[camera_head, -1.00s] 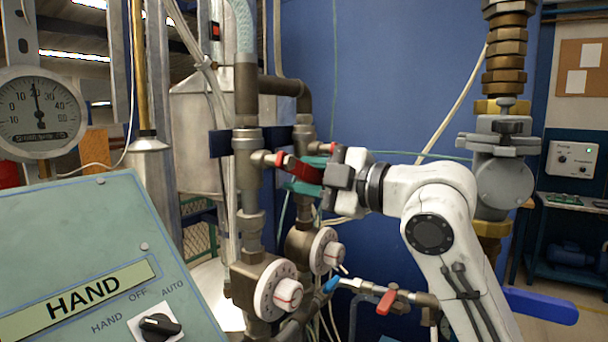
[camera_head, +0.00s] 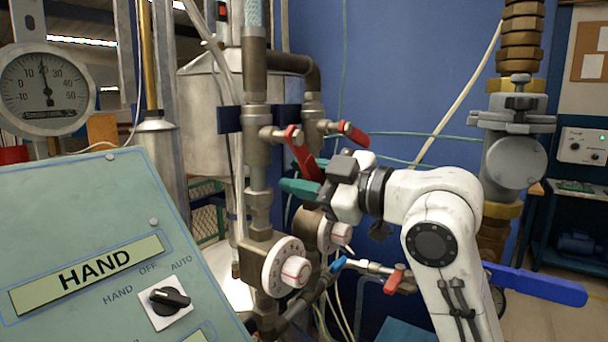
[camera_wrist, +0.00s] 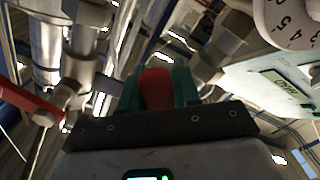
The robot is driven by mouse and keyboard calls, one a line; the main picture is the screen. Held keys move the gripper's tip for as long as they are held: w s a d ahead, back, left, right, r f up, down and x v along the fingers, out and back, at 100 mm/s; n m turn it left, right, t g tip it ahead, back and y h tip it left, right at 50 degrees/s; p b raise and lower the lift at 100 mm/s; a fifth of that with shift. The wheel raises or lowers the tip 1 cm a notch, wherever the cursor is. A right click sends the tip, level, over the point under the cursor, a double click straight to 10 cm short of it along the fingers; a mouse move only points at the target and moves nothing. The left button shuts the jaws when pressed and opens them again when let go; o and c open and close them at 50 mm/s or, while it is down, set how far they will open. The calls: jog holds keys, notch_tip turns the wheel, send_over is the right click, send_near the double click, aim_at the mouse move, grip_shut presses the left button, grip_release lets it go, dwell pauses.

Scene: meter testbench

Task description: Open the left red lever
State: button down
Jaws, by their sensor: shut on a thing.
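The left red lever (camera_head: 303,156) hangs from its small valve on the left vertical pipe (camera_head: 257,160), sloping steeply down to the right. My gripper (camera_head: 300,187) is at its lower end, with teal fingers shut on it. In the wrist view the lever's red end (camera_wrist: 157,88) sits between the two teal fingers of my gripper (camera_wrist: 158,78). The lever's tip is partly hidden by the fingers. The right red lever (camera_head: 353,133) is above my gripper, on the pipe behind, sloping slightly down to the right; a red lever also shows at the left of the wrist view (camera_wrist: 30,103).
Two white numbered dials (camera_head: 285,267) sit just below my gripper. A smaller pipe with another red handle (camera_head: 394,281) and a blue handle (camera_head: 540,284) lie lower right. A green control panel (camera_head: 90,240) and a gauge (camera_head: 45,90) stand left.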

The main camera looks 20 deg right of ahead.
jog(key=c, duration=0.9)
grip_release()
jog(key=b+v, duration=0.2)
jog(key=v, duration=0.9)
jog(key=shift+b, duration=0.4)
